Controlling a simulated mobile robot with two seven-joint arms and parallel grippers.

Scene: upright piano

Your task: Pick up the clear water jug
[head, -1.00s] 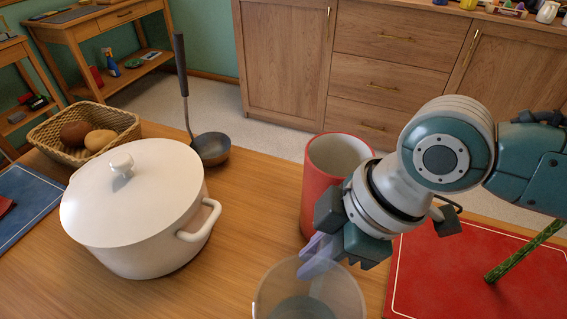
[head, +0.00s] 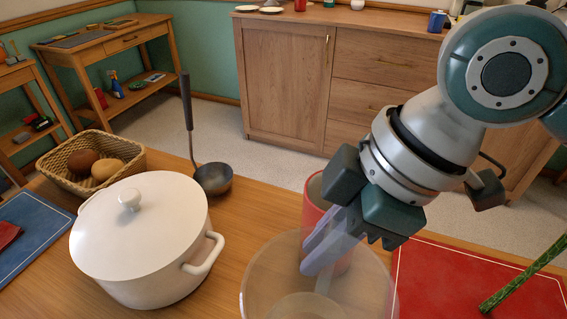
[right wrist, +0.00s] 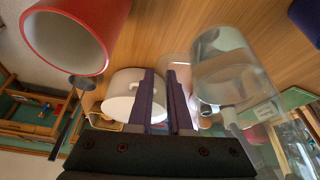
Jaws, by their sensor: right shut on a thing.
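The clear water jug (head: 268,276) is see-through and stands out at the bottom middle of the head view, its lower part cut off by the frame edge. It also shows in the right wrist view (right wrist: 232,72), to the right of the fingers. My right gripper (head: 322,254) is at the jug's upper part, its pale purple fingers seen against the jug. It is shut on the jug; the exact contact is hard to make out. Its dark fingers (right wrist: 161,76) show close together in the right wrist view. My left gripper is not in view.
A red canister (head: 313,212) stands right behind the jug. A white lidded pot (head: 140,245) is to the left, with a ladle (head: 212,178) and a wicker basket (head: 62,165) behind it. A red mat (head: 440,285) with a green stalk (head: 522,275) lies at right.

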